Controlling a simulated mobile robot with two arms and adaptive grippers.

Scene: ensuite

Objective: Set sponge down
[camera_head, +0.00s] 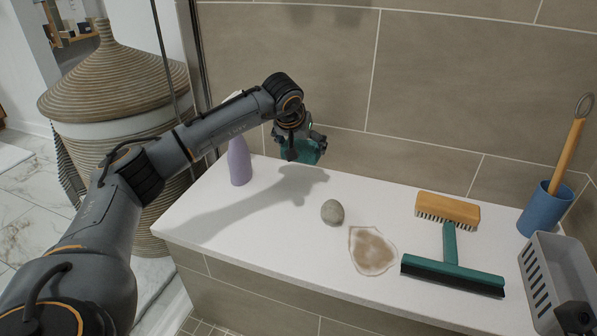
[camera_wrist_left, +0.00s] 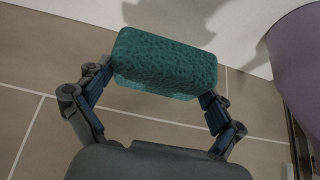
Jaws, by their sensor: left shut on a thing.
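A teal green sponge (camera_wrist_left: 166,63) is held between the two fingers of my left gripper (camera_wrist_left: 158,85), one finger on each end. In the head view the sponge (camera_head: 307,151) shows partly behind my left gripper (camera_head: 298,143), above the back left part of the white bench (camera_head: 290,226). A shadow falls on the bench below and to the left, and the sponge looks clear of the surface. My right gripper is not in view.
A purple bottle (camera_head: 239,162) stands left of the sponge. A grey stone (camera_head: 332,212), a brown stain (camera_head: 372,251), a wooden brush (camera_head: 447,208), a green squeegee (camera_head: 452,272), a blue cup (camera_head: 544,209) and a grey basket (camera_head: 541,287) occupy the right. The tiled wall (camera_head: 440,95) stands behind.

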